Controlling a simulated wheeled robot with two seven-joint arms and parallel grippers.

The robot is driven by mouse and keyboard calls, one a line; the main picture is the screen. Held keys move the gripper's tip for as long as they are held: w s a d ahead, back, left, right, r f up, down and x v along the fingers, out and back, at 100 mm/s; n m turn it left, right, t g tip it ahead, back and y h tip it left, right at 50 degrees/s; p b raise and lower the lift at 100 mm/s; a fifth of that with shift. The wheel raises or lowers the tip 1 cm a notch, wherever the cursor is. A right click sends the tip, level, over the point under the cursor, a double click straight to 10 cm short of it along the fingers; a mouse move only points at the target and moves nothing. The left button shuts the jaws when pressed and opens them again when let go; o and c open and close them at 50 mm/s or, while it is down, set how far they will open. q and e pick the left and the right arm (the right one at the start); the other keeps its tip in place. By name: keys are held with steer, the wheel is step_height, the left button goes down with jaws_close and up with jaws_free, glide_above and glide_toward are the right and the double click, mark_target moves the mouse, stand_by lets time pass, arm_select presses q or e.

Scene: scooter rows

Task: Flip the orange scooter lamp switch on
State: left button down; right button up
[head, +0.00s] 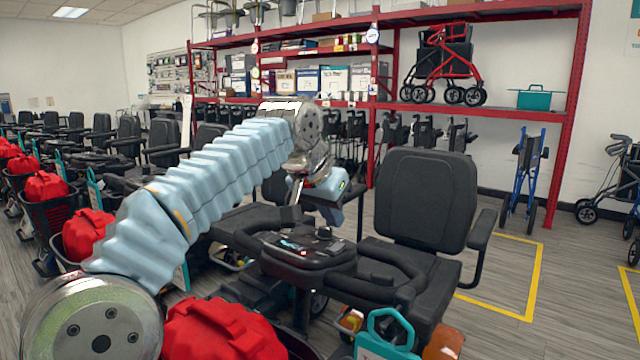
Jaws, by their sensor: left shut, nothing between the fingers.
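A scooter control console (300,262) with a small lit display, a red spot and a dark knob is in the middle of the head view. An orange body panel (446,342) shows low at the right, below the black seat (420,200). I cannot make out which control on the console is the lamp switch or its position. My left gripper (296,194) is shut and empty, above and behind the console in the picture, apart from its controls. Its fingertips are small and partly hard to tell from the dark seats. My right gripper is out of view.
Red bags (215,330) sit in the baskets of scooters in a row to the left. A teal tag (385,335) stands in front. A red shelf rack (560,150) with boxes and walkers is behind. Open floor with a yellow outline (535,280) lies at right.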

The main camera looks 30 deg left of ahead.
arm_select(q)
steer(key=s+v, duration=0.1)
steer(key=v, duration=0.9)
steer(key=shift+f, duration=0.2)
steer(key=shift+s, duration=0.15)
